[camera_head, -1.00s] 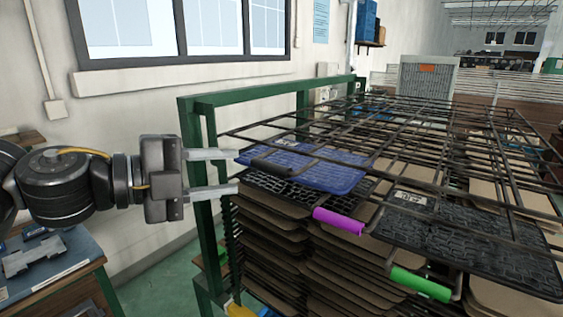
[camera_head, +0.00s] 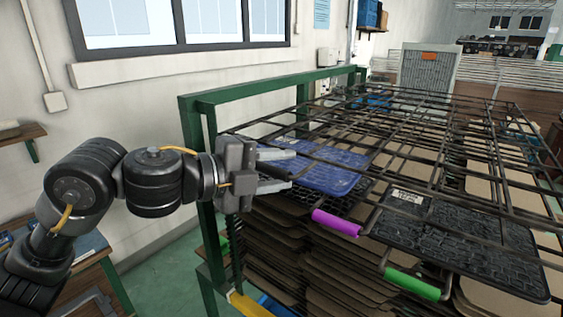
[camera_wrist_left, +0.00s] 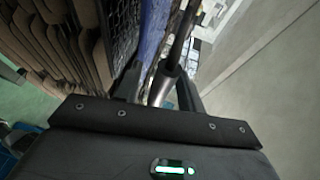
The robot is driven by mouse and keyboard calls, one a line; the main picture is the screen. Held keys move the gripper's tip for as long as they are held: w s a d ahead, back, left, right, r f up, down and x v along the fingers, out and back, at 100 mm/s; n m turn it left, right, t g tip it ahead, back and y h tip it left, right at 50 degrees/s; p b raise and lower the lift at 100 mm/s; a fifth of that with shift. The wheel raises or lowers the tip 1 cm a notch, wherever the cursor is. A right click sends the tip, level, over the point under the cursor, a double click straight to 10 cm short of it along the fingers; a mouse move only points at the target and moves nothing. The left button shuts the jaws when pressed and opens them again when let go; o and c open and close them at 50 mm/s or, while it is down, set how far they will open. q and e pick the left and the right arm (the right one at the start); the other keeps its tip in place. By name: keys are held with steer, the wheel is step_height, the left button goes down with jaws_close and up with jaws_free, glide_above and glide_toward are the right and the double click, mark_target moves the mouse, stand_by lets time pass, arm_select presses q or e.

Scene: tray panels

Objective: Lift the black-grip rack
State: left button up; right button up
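The black-grip rack carries a blue mesh panel (camera_head: 332,178) at the left end of the wire shelf in the head view. The blue panel also shows edge-on in the left wrist view (camera_wrist_left: 153,32). My left gripper (camera_head: 292,170) is at the rack's near left end, its fingers one above the other and apart. In the left wrist view the black grip (camera_wrist_left: 164,82) lies between the two fingers, with gaps visible, so the gripper looks open around it. My right gripper is not in view.
A purple grip (camera_head: 336,223) and a green grip (camera_head: 412,283) with a dark panel (camera_head: 460,235) are to the right. Wire bars (camera_head: 430,130) run just above the panels. A green frame post (camera_head: 207,250) stands close below my left gripper. Stacked brown sheets (camera_head: 290,245) lie underneath.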

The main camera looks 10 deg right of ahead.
arm_select(q)
steer(key=shift+w+d+f, duration=0.1)
steer(key=shift+d, duration=0.2)
steer(key=shift+c, duration=0.5)
jaws_close()
